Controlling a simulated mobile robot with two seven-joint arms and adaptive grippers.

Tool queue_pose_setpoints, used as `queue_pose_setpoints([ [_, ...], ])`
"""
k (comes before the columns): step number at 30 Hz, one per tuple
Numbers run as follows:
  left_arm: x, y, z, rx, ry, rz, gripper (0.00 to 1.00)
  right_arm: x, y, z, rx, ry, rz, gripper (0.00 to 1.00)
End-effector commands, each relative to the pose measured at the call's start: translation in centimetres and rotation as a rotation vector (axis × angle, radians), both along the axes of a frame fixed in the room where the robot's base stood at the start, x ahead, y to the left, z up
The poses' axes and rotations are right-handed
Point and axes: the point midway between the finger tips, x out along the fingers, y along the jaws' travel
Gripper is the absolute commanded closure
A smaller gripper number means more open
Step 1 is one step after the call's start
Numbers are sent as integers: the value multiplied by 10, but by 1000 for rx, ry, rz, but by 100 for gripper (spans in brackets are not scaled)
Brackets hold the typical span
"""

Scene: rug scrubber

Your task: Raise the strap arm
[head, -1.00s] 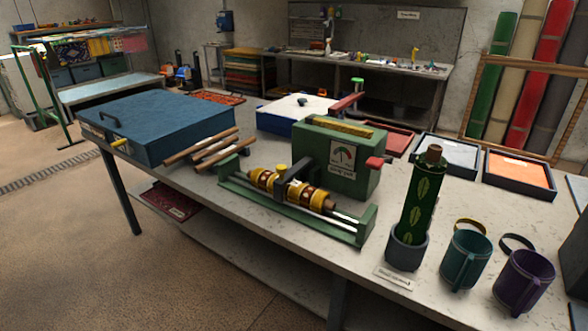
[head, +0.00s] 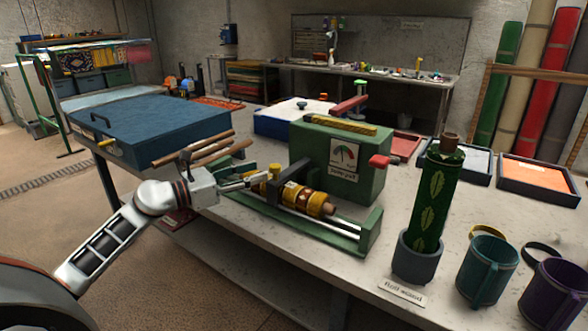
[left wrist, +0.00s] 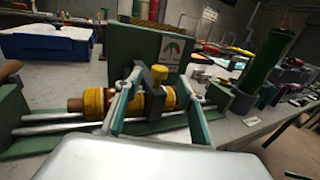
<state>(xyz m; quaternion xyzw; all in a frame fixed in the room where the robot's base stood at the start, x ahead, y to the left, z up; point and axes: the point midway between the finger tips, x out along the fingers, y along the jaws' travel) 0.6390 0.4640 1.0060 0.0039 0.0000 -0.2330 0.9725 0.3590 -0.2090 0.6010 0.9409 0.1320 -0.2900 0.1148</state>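The strap arm (head: 270,190) is a dark grey band lying down across a patterned yellow and brown roller (head: 308,200) in a green cradle (head: 352,239). A yellow knob (head: 275,172) tops its near end. In the left wrist view the strap arm (left wrist: 147,80) and knob (left wrist: 159,74) show between the fingers. My left gripper (head: 262,180) is open at the strap end of the roller; its fingers (left wrist: 160,82) stand apart on either side of the knob. Contact cannot be told. The gripper partly hides the cradle's left part. My right gripper is out of view.
A green gauge box (head: 372,165) with a red handle stands right behind the cradle. Wooden rods (head: 190,150) and a blue case (head: 150,125) lie left. A green patterned roll (head: 435,200) in a cup and two mugs (head: 487,268) stand right.

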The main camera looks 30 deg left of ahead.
Motion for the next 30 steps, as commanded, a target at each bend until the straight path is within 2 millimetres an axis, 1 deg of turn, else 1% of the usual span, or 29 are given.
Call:
queue_pose_setpoints([
  [6, 24, -13, 4, -7, -3, -1, 61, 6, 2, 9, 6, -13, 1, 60],
  [12, 48, -25, 2, -8, -2, 0, 61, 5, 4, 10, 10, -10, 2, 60],
  [15, 56, -29, 2, -8, 0, 0, 61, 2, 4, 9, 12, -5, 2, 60],
  [22, 64, -33, 0, -8, 2, 0, 61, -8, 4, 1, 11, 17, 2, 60],
  [28, 64, -34, -1, -8, 3, 0, 61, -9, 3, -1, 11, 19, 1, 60],
  [29, 64, -34, -1, -8, 3, 0, 66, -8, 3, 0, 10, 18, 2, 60],
  [30, 64, -34, -1, -8, 3, 0, 76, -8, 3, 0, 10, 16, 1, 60],
])
